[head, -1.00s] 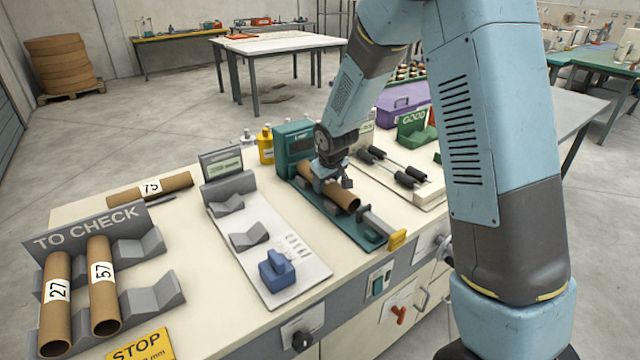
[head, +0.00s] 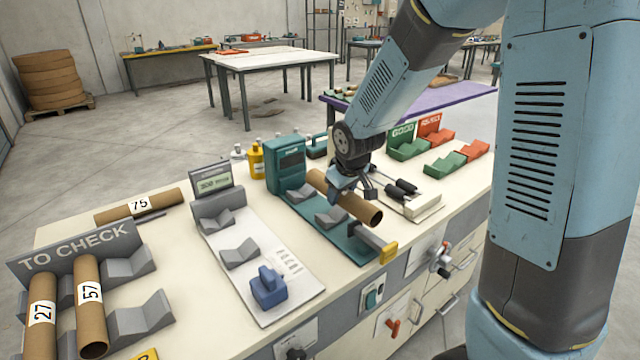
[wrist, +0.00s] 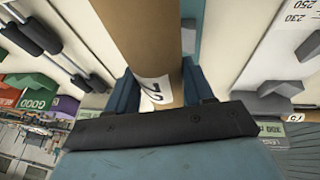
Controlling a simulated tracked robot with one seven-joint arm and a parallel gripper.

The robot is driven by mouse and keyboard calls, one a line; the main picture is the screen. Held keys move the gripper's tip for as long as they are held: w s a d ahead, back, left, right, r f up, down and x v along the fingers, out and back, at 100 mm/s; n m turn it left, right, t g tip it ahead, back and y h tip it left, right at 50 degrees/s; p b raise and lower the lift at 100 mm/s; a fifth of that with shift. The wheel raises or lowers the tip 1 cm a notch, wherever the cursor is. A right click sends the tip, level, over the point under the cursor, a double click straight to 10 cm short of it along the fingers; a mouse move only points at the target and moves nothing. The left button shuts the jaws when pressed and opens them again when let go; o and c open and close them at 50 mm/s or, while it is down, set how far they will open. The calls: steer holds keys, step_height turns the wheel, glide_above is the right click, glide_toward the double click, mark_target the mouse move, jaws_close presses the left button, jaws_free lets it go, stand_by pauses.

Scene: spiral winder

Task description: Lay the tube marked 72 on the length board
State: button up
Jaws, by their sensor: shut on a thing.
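My gripper (head: 352,187) is shut on a brown cardboard tube (head: 362,209), which also fills the top of the wrist view (wrist: 138,35). Its white label (wrist: 153,90) shows a 2; the rest of the label is hidden by the gripper. The tube is held above the teal measuring stand (head: 345,241), and the stand's grey V-block shows below it. The length board (head: 262,222) lies to the left, a white plate with two grey V-blocks, a printed scale, a display and a blue stop (head: 268,287). Its V-blocks are empty. In the wrist view the board (wrist: 262,65) is on the right.
Tubes 27 (head: 41,318) and 57 (head: 91,310) lie in the TO CHECK rack (head: 75,246). Tube 75 (head: 150,204) lies behind it. The teal stand's upright housing (head: 291,165) and the length board's display (head: 212,182) rise near the tube. Green GOOD and red racks stand right.

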mark_target(372, 209)
steer(key=s+d, duration=0.1)
steer(key=s, duration=0.1)
steer(key=s+d, duration=0.2)
steer(key=s, duration=0.1)
steer(key=s+d, duration=0.2)
steer(key=shift+s, duration=0.25)
steer(key=shift+s+d+r, duration=0.15)
steer(key=shift+s+d, duration=0.25)
steer(key=shift+s, duration=0.2)
steer(key=shift+r, duration=0.1)
steer(key=shift+d+r, duration=0.1)
steer(key=shift+r, duration=4.3)
